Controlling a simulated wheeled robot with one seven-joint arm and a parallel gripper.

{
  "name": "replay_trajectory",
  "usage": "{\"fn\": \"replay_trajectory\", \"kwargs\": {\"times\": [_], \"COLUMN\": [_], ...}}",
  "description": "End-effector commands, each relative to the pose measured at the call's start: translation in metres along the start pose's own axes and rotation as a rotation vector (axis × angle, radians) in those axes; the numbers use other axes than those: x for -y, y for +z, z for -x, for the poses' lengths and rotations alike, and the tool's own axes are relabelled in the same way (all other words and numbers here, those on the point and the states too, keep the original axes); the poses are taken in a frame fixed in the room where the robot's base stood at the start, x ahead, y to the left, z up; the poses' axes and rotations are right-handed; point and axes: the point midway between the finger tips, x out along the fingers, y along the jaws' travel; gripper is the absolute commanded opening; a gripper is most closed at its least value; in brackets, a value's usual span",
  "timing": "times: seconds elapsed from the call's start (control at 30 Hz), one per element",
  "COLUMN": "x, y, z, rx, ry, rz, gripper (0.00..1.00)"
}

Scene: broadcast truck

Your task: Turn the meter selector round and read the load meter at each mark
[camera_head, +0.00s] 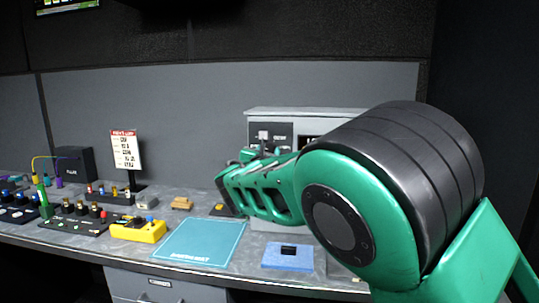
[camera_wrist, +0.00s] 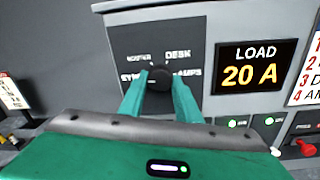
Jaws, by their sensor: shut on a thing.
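The meter selector is a black round knob (camera_wrist: 158,75) on a dark plate with white labels; ROUTER, DESK and AMPS can be read, and the lower left label is partly covered. My gripper (camera_wrist: 159,84) is shut on the knob, one green finger at each side. Which mark the knob points to cannot be told. The load meter (camera_wrist: 255,66), right of the selector, shows LOAD 20 A in orange digits. In the head view my arm hides most of the grey panel box (camera_head: 345,115), and the meter is only partly seen.
Green lamps (camera_wrist: 232,124) and a red knob (camera_wrist: 307,148) sit low on the panel, right of my gripper.

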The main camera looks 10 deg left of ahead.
Motion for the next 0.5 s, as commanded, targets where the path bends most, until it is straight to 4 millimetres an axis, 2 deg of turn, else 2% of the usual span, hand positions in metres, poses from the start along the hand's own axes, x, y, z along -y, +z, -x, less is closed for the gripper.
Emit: {"fn": "replay_trajectory", "kwargs": {"times": [0.03,0.5], "x": [0.0,0.0006], "y": [-0.0078,-0.0076], "z": [0.0011,0.0009], "rx": [-0.014,-0.016], "ry": [-0.001,-0.003], "rz": [0.02,0.073], "gripper": [0.08,0.08]}}
